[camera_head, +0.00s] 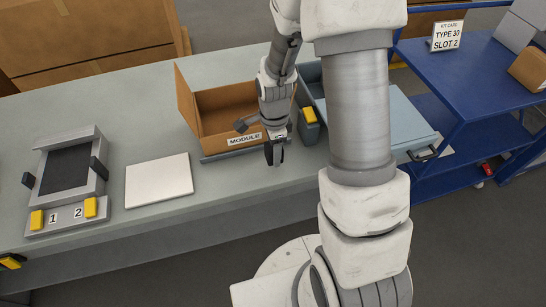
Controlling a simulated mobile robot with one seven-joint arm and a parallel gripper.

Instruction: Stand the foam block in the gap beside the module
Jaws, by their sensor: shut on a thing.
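An open cardboard box (190,106) with a front label reading MODULE (245,139) stands on the workbench, right of centre. My gripper (275,154) points down just in front of the box's right front corner, near the label. Its dark fingers are shut on a small dark thing that hardly shows, so I cannot tell whether this is the foam block. A dark grey piece (246,122) shows at the box's front edge, left of my gripper; I cannot tell what it is. My arm hides the box's right part, and no gap inside can be made out.
A grey fixture (98,200) with yellow blocks marked 1 and 2 stands at left. A white flat panel (158,180) lies beside it. A yellow-topped grey part (309,115) and a blue-grey tray (405,112) are right of the box. A blue cart (490,75) stands further right.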

